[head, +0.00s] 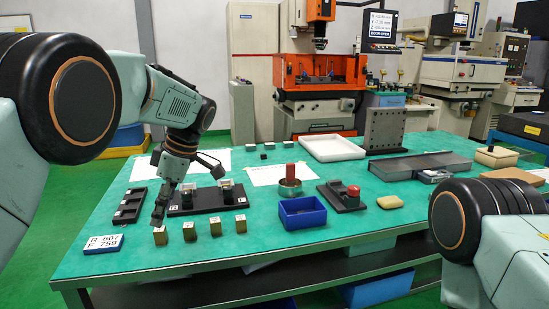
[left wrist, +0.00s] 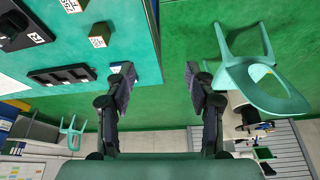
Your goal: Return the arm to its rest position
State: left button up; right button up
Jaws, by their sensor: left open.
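My left arm comes in from the left in the head view.
Several brass blocks (head: 189,231), a black holder (head: 207,206), a black tray (head: 130,205), a blue-edged label plate (head: 103,243) and a blue bin (head: 302,212) stand nearby. An orange machine (head: 318,75) stands behind the table. A green chair (left wrist: 255,75) stands on the floor.

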pick_arm(q)
jog(key=s+f+m+h, duration=0.2)
jog(key=s+f+m, duration=0.45)
jog(key=f, duration=0.85)
jog(key=s+f+m+h, duration=0.2)
jog(key=s+f+m, duration=0.2)
jog(key=s+f, duration=0.75)
jog(key=s+d+f+m, duration=0.2)
jog(key=s+f+m, duration=0.1)
jog(key=s+f, duration=0.6)
jog(key=s+a+m, duration=0.1)
jog(key=s+m, duration=0.4)
jog(key=s, duration=1.1)
jog(key=shift+s+r+t+h, duration=0.15)
jog(key=shift+r+t+h, duration=0.15)
jog(key=shift+r, duration=0.1)
jog(key=shift+a, duration=0.1)
